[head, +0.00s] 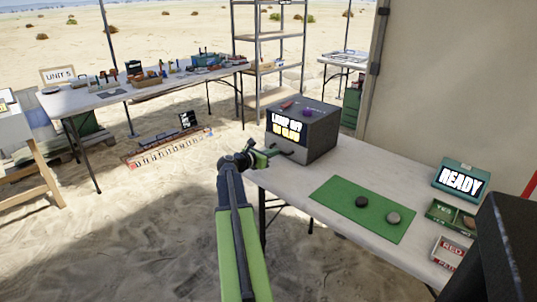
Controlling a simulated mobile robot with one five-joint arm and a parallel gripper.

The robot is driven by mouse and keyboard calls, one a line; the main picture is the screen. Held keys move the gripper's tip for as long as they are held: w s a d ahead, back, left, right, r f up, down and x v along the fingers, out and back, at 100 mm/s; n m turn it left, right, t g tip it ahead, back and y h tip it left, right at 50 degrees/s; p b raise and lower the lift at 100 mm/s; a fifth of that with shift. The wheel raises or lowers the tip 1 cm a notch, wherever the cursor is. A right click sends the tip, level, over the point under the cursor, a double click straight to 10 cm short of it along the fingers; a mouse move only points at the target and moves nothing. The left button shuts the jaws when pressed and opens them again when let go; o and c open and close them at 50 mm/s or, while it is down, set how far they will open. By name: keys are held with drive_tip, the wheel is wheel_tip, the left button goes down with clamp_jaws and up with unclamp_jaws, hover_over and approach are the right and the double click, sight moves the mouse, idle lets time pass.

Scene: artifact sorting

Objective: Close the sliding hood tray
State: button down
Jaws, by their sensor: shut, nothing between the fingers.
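The hood is a dark grey box (318,130) at the far left end of the white table. Its lit front panel (285,128) reads roughly "LAMP OFF, NO GLOW". A dark handle (286,151) shows low on its front; how far the tray is slid out cannot be told. My green arm reaches up from the bottom of the view. My gripper (267,156) is shut and empty at the table's left edge, close to the handle. Whether it touches the handle is too small to tell.
A green mat (363,228) holds a dark stone (362,202) and a grey stone (394,218). A "READY" screen (461,181), a green "YES" tray (440,214) and a "RED" tray (447,252) stand at right. A cluttered table (68,101) stands behind. Sand is open at left.

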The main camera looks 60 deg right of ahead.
drive_tip(key=p+v, duration=0.3)
drive_tip(key=v, duration=1.1)
